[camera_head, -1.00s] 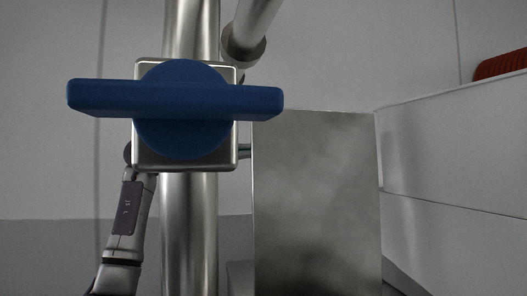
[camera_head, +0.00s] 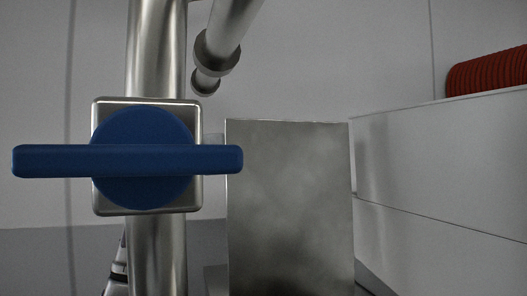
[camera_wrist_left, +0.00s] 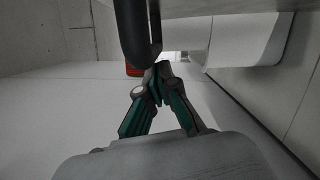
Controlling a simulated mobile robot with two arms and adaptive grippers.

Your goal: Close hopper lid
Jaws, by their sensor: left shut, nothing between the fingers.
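A flat grey metal panel (camera_head: 290,205) stands upright right of the steel pipe in the head view. It may be the hopper lid, but I cannot tell for sure. In the left wrist view my left gripper (camera_wrist_left: 158,80) is shut and empty, its fingertips close together below a dark rounded bar (camera_wrist_left: 134,35). I cannot tell whether they touch it. In the head view only a small part of my left arm shows behind the pipe at lower left; the gripper is hidden there. My right gripper is in neither view.
A blue valve handle (camera_head: 60,161) on a steel pipe (camera_head: 157,255) fills the left foreground. Another pipe (camera_head: 228,28) slants at the top. A white cabinet (camera_head: 440,170) stands at right with a red ribbed object (camera_head: 490,73) on top.

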